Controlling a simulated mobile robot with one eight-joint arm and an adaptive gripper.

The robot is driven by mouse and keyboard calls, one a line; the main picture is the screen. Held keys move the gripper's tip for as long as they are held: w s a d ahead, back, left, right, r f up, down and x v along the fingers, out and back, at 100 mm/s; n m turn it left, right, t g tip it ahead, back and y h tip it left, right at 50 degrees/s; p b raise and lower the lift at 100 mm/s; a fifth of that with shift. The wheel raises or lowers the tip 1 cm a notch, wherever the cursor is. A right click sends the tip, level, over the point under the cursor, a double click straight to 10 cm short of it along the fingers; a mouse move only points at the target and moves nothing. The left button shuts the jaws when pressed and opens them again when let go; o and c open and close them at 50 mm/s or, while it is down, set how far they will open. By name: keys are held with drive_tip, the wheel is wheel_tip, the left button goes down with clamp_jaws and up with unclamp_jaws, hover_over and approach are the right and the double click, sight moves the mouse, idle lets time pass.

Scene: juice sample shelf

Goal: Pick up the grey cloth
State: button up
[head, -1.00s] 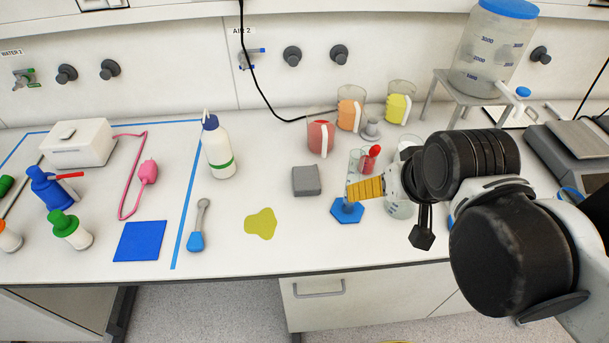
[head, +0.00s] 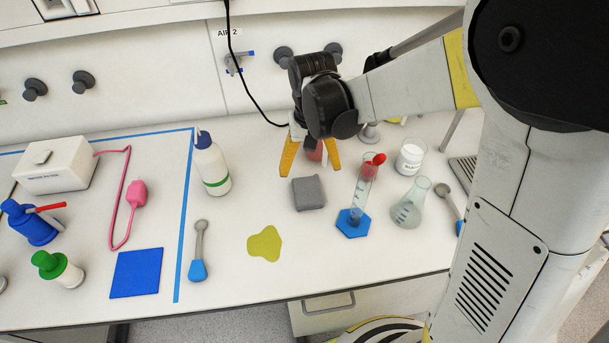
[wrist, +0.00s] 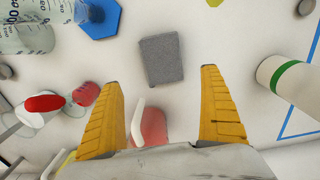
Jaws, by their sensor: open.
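The grey cloth (head: 308,193) is a small folded square lying on the white bench, left of the blue-footed cylinder. In the wrist view the grey cloth (wrist: 161,59) lies beyond my fingertips, roughly centred between them. My gripper (head: 310,172) is open and empty, with its two yellow fingers pointing down above the bench behind the cloth. In the wrist view my gripper (wrist: 161,75) has its fingers wide apart, and neither touches the cloth.
A graduated cylinder with a blue base (head: 353,223) and a flask (head: 410,205) stand right of the cloth. A white bottle (head: 212,166) stands to its left. A yellow-green spill (head: 265,244) lies in front.

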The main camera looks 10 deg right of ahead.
sight(308, 186)
drive_tip(key=f+b, duration=0.1)
drive_tip(key=f, duration=0.1)
drive_tip(key=f+b, duration=0.1)
drive_tip(key=f, duration=0.2)
drive_tip(key=f+b, duration=0.1)
drive_tip(key=f, duration=0.2)
drive_tip(key=shift+w+a+f, duration=0.1)
drive_tip(key=shift+a+f, duration=0.15)
drive_tip(key=shift+a, duration=0.05)
drive_tip(key=shift+r, duration=0.1)
drive_tip(key=c, duration=1.2)
